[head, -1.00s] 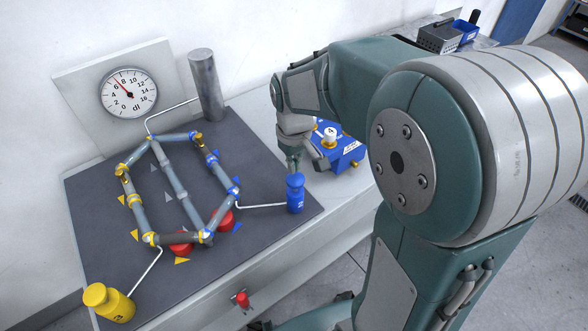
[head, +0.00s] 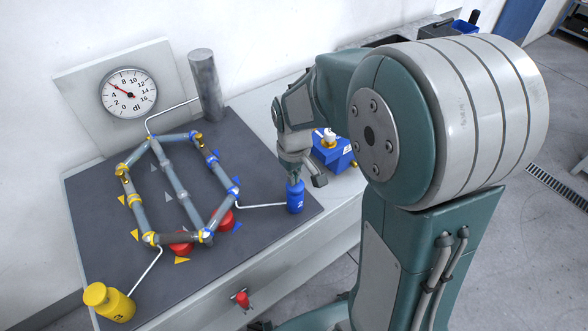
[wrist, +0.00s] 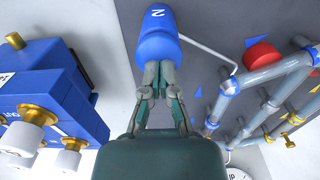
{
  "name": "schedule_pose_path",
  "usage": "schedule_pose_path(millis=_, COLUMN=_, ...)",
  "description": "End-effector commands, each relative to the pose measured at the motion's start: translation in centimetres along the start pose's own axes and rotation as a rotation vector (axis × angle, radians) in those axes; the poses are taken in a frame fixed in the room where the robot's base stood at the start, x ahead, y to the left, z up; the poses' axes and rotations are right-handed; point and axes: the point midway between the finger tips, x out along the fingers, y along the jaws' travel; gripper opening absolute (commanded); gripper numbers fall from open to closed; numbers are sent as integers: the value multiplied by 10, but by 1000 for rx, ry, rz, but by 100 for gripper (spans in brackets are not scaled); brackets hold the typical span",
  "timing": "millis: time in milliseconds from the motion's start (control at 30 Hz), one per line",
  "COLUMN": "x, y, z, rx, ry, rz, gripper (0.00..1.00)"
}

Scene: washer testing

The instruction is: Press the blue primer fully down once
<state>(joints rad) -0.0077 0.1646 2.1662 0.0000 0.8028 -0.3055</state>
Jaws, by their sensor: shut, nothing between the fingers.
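The blue primer (head: 295,198), a small bottle shape marked 2, stands upright at the right edge of the dark grey board. My gripper (head: 293,180) is shut, with its fingertips down on the primer's top and nothing between them. The fingers hide part of the primer's head, which looks low on its body. In the wrist view the primer (wrist: 158,42) lies just beyond the closed fingertips (wrist: 159,70), which appear to touch it.
A pipe loop (head: 168,170) with yellow and blue joints lies left of the primer. The yellow primer (head: 110,302) stands front left. A blue box (head: 333,155) with knobs is close behind and right of my gripper. A dial gauge (head: 129,93) and a grey cylinder (head: 205,85) stand behind.

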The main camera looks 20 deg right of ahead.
Motion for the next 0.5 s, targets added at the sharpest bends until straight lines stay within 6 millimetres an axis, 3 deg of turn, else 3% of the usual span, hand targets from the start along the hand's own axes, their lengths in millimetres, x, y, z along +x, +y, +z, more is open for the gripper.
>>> schedule_pose_path(millis=133, x=4, y=-1, z=4, rx=0, ry=-14, rz=-4, gripper=0)
schedule_pose_path(millis=267, x=-4, y=-1, z=2, rx=0, ry=-12, rz=-4, gripper=0)
schedule_pose_path(millis=500, x=-52, y=-1, z=-7, rx=0, ry=2, rz=1, gripper=0)
